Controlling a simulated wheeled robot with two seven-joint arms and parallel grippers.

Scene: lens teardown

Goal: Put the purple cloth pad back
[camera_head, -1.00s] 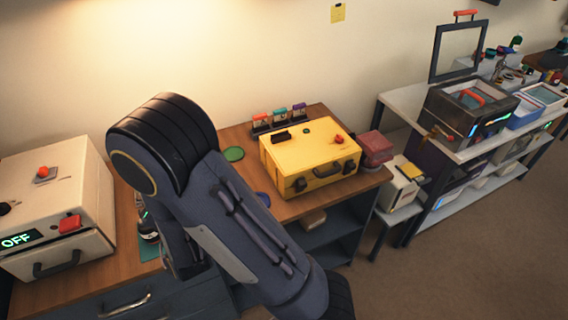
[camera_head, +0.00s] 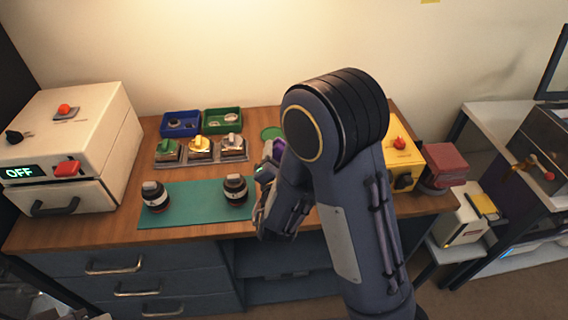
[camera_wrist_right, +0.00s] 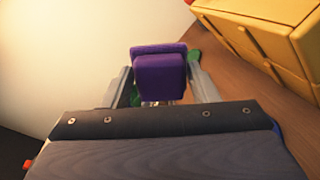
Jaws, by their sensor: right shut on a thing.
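The purple cloth pad (camera_wrist_right: 160,75) is upright between the two fingers of my right gripper (camera_wrist_right: 163,92) in the right wrist view, and the gripper is shut on it. In the head view a bit of the purple pad (camera_head: 279,149) shows beside my right gripper (camera_head: 266,172), over the bench right of the green mat (camera_head: 195,195). My forearm covers much of the bench there. My left gripper is in neither current view.
The yellow case (camera_head: 403,160) stands right of my arm, partly hidden. A dark lens part (camera_head: 235,190) stands on the mat near my gripper. Blue (camera_head: 181,123) and green (camera_head: 222,120) trays sit behind. A white machine (camera_head: 75,140) reading OFF stands left.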

